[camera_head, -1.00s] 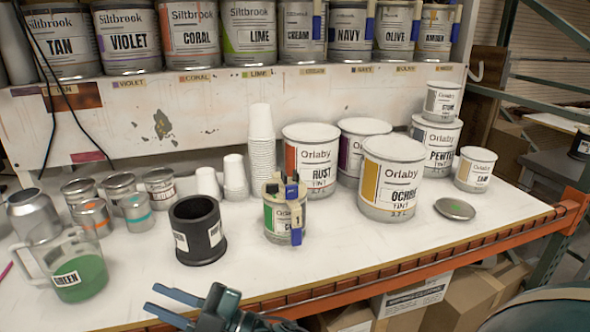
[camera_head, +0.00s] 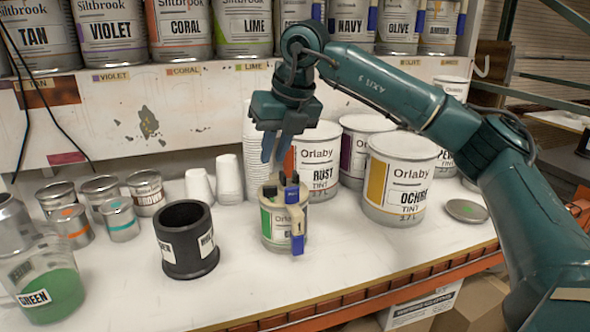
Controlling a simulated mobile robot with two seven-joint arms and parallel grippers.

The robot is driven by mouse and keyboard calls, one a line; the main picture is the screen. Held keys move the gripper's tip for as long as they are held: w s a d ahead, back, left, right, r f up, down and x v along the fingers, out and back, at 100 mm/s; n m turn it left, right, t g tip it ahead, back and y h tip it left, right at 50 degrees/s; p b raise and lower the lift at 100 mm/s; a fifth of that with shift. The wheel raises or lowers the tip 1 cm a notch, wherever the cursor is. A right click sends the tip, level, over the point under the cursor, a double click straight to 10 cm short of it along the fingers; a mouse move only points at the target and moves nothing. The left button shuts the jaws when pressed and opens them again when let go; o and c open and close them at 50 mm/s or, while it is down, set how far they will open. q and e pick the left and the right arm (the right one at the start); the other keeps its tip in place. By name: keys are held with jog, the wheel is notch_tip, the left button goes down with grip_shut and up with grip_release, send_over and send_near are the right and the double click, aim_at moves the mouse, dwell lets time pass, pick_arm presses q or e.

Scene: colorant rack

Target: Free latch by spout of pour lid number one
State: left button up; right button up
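The small can with the pour lid (camera_head: 273,226) stands upright on the bench near the middle. It has a green and cream label, and a strip marked 1 shows on its front right. I cannot tell which is beside the spout, or whether each is fastened. My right gripper (camera_head: 275,150) points down above and behind the lid, apart from it. Its two blue fingers show a narrow gap and hold nothing. My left gripper is out of view.
A black cylinder (camera_head: 187,245) stands left of the can. White cup stacks (camera_head: 229,180), the RUST tin (camera_head: 318,160) and the OCHRE tin (camera_head: 395,185) stand behind and right. A loose round lid (camera_head: 466,210) lies at the right. The bench front (camera_head: 240,300) is clear.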

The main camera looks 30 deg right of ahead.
aim_at(296, 172)
jog(key=d+r+m+h, duration=0.2)
jog(key=d+r+h, duration=0.15)
jog(key=d, duration=0.35)
jog(key=shift+y, duration=0.55)
jog(key=x, duration=0.6)
jog(key=p+x, duration=0.1)
jog(key=x, duration=0.5)
jog(key=shift+w+a, duration=0.2)
grip_shut()
